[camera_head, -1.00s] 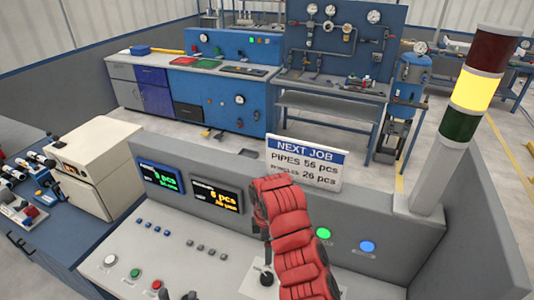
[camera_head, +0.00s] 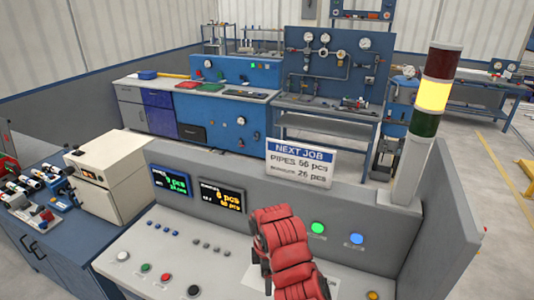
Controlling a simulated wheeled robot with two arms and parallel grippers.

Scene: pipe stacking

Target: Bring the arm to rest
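One red padded arm of mine (camera_head: 283,250) comes up from the bottom edge, right of the middle, over the grey control console (camera_head: 215,268). I take it for my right arm. A dark part shows along its left side, but its fingers cannot be made out and no held object shows. My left arm and gripper are not in view.
The console carries two lit displays (camera_head: 171,182), a NEXT JOB sign (camera_head: 300,163) and a stack light (camera_head: 434,95) lit yellow. A beige box (camera_head: 108,170) stands on the blue bench at left. Blue workbenches (camera_head: 190,105) stand behind, with open floor at right.

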